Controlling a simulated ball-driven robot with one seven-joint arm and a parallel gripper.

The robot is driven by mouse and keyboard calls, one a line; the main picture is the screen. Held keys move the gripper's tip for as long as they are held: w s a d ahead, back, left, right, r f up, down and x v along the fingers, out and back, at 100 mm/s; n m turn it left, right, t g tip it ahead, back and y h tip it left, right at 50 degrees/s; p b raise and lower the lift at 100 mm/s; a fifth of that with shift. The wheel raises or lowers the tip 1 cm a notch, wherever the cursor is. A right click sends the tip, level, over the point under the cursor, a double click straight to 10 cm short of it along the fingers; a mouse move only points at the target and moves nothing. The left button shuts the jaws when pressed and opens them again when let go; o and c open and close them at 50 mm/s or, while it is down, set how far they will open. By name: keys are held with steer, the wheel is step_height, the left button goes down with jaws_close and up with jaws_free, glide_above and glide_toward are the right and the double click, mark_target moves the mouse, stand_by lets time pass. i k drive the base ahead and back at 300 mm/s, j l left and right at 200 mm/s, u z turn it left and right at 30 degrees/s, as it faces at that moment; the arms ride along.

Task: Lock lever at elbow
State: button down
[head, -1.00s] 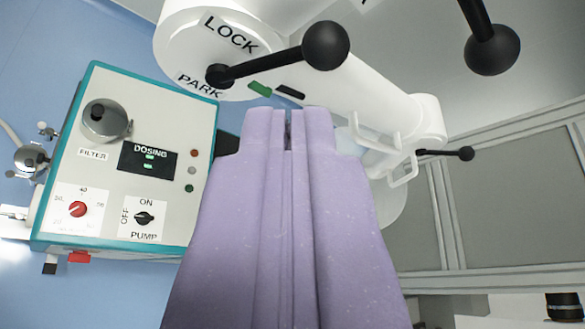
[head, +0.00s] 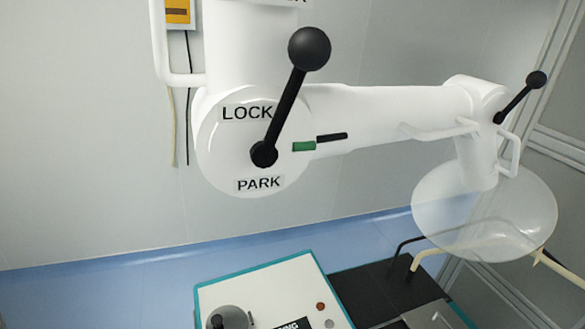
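The white round elbow joint (head: 225,170) is left of centre. Its black lever (head: 285,103) has its pivot near the joint's middle and a ball knob at the upper right end. The lever points up and slightly right, passing just right of the LOCK label (head: 247,112). The PARK label (head: 258,184) sits below the pivot. A green mark (head: 304,146) and a black mark (head: 332,137) lie to the right of the pivot. My gripper is not in view, so its state is hidden, and nothing is seen touching the lever.
A white horizontal arm (head: 390,115) runs right to another joint with a smaller black lever (head: 520,97). White handles (head: 440,131) and a clear dome (head: 485,215) hang there. A control box (head: 265,285) stands below. A white handle (head: 160,45) is at upper left.

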mark_target(310, 49)
steer(key=i+j+z, duration=0.15)
steer(key=j+z, duration=0.2)
steer(key=j, duration=0.65)
steer(key=j+z, duration=0.3)
steer(key=j, duration=0.65)
